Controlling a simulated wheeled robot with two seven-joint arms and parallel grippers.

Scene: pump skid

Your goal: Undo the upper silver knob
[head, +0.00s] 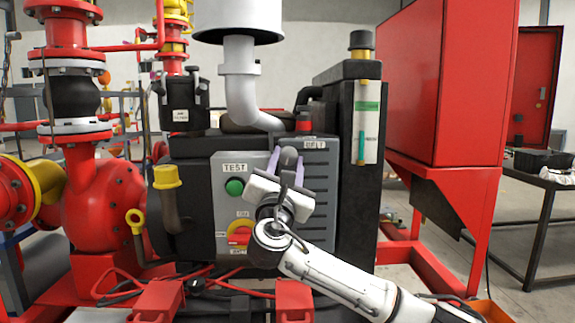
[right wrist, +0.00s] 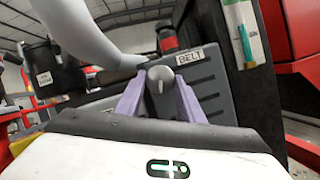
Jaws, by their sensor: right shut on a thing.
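The upper silver knob (head: 288,156) sits near the top of the grey panel (head: 316,200), just left of the BELT label (head: 315,145). It shows as a rounded grey knob in the right wrist view (right wrist: 160,79). My right gripper (head: 287,168) reaches up to the panel from the lower right. Its two purple fingers (right wrist: 159,92) are on either side of the knob and shut on it. The white gripper body covers part of the panel below the knob, so anything behind it is hidden. My left gripper is not in view.
Left of my gripper are a green TEST button (head: 234,187) and a red-and-yellow rotary switch (head: 239,234). A white exhaust pipe (head: 241,85) hangs close above. A red cabinet (head: 435,90) stands to the right, and red pump piping (head: 100,200) to the left.

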